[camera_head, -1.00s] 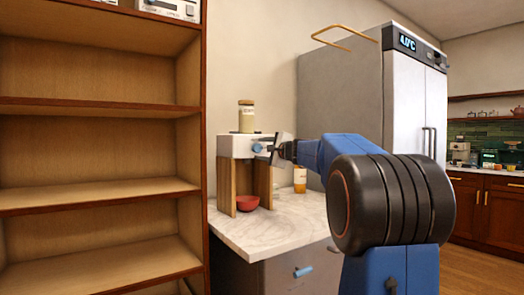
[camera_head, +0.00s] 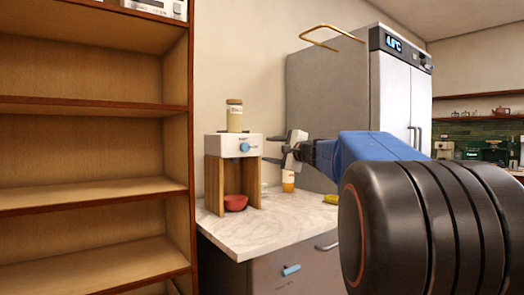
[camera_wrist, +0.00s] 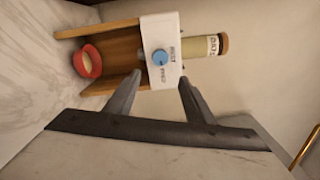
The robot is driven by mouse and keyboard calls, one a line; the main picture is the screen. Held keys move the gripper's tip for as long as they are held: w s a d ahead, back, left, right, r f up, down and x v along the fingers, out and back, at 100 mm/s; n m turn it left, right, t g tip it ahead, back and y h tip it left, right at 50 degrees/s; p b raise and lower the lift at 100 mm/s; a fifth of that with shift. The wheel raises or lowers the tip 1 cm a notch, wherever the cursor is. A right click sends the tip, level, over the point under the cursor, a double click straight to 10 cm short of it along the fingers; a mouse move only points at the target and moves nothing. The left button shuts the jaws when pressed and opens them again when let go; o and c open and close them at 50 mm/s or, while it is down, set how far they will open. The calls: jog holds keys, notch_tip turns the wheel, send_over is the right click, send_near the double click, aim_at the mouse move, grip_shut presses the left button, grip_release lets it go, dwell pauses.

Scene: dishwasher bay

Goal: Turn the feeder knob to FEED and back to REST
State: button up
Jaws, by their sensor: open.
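The feeder (camera_head: 221,142) is a white box on wooden side panels on the marble counter. Its blue round knob (camera_head: 244,147) is on the front face, and it also shows in the wrist view (camera_wrist: 159,57). Small dark lettering lies beside the knob; I cannot tell which mark it points to. A jar with a label (camera_head: 235,117) stands on top and a red bowl (camera_head: 236,203) sits underneath. My gripper (camera_head: 272,149) is open and empty, to the right of the knob and apart from it. In the wrist view its fingers (camera_wrist: 160,78) point toward the feeder front.
A tall wooden shelf (camera_head: 190,130) stands close on the left. A grey fridge (camera_head: 330,110) stands behind on the right. An orange-labelled bottle (camera_head: 288,181) and a yellow item (camera_head: 330,199) are on the counter (camera_head: 270,228). The counter front is clear.

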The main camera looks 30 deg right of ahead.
jog(key=shift+s, duration=1.85)
